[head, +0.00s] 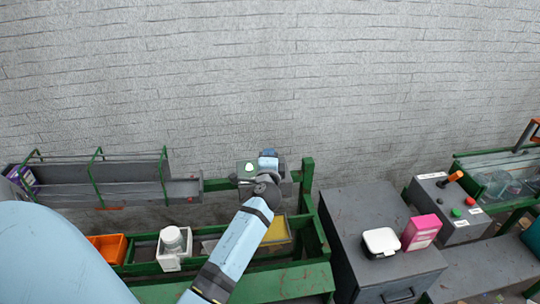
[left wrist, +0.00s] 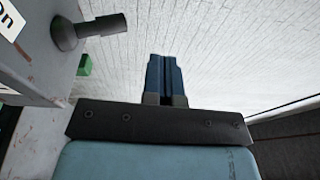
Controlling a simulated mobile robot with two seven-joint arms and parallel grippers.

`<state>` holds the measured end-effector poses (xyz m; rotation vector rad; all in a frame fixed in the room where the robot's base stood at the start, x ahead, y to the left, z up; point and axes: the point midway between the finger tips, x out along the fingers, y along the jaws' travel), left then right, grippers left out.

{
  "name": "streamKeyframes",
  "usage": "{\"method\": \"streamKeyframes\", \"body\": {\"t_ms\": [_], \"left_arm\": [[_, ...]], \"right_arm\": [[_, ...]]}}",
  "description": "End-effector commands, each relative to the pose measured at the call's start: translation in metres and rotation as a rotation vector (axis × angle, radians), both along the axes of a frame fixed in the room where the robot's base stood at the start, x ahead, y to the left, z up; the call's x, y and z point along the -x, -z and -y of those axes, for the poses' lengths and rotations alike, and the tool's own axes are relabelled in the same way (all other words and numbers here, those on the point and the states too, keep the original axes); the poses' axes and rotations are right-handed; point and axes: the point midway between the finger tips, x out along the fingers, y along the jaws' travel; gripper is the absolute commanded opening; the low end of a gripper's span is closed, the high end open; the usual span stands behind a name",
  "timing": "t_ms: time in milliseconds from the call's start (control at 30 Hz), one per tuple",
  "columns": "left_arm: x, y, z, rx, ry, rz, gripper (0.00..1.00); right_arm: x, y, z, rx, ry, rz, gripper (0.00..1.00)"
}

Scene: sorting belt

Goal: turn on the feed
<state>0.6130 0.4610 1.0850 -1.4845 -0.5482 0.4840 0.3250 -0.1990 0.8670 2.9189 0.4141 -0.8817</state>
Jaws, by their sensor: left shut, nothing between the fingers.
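A small grey box (head: 245,170) stands on the green frame at the back middle in the head view, with a pale green-and-white spot on top. My left gripper (head: 268,155) is over its right part and hides some of it. In the left wrist view, the blue fingers of my left gripper (left wrist: 167,75) are shut and empty. To their left is a pale grey box (left wrist: 35,65) with a partly seen "on" label. A dark knob or lever (left wrist: 92,33) sticks out from it, apart from the fingers. My right gripper is not in view.
A pink box (head: 421,232) and white case (head: 381,242) are on the dark cabinet (head: 365,205).

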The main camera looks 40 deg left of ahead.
Motion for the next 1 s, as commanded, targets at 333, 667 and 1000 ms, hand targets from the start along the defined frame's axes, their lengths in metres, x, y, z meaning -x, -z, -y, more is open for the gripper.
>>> {"method": "streamKeyframes", "body": {"t_ms": [333,667,1000], "left_arm": [[0.05,-0.027,0.038,0.001,0.001,0.0,0.0],[0.058,-0.032,0.044,0.001,0.0,-0.002,0.0],[0.058,-0.032,0.044,0.001,0.0,-0.001,0.0]], "right_arm": [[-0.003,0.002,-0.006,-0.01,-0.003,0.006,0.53],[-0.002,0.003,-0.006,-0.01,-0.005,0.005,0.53],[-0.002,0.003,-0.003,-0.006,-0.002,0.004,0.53]]}}
